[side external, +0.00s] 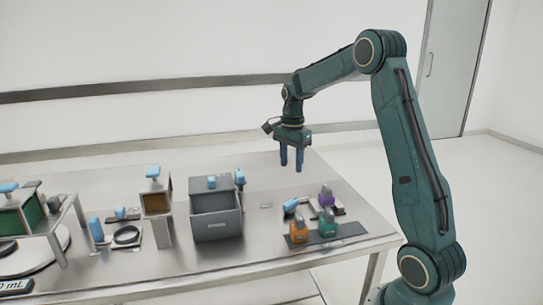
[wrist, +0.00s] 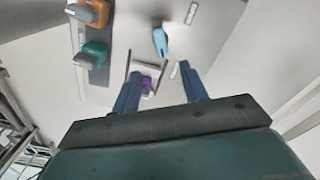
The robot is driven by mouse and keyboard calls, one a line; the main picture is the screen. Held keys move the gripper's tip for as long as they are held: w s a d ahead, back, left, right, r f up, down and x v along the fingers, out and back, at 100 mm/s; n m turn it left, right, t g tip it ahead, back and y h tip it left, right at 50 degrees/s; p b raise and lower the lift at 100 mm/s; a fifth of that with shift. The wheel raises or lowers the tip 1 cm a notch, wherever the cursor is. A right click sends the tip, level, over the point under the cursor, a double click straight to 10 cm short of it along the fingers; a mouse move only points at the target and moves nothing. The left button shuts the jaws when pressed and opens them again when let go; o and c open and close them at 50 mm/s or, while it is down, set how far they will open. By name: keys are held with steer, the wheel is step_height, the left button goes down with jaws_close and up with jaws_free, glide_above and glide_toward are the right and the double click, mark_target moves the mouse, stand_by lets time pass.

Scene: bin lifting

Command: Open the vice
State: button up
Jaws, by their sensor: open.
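My gripper (side external: 291,168) is open and empty, its two blue fingers pointing down above the back right of the table. It also shows in the wrist view (wrist: 160,70). What looks like the vice is a small pale frame (wrist: 143,67) around a purple piece (wrist: 147,83), which also shows in the side view (side external: 326,196). A light-blue handle (wrist: 160,42) lies beside the frame and shows in the side view (side external: 291,205). The gripper is above these and touches nothing. The vice's jaws are too small to make out clearly.
An orange block (side external: 299,230) and a green block (side external: 328,225) stand on a dark plate near the front right edge. A grey bin (side external: 216,224) with blue handles stands left of them. Several fixtures fill the table's left. The back right of the table (side external: 335,180) is clear.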

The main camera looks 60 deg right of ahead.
mark_target(290, 202)
step_height(290, 202, down, 14)
steer(key=shift+r, duration=0.15)
stand_by(0.8)
steer(key=shift+c, duration=0.2)
jaws_close()
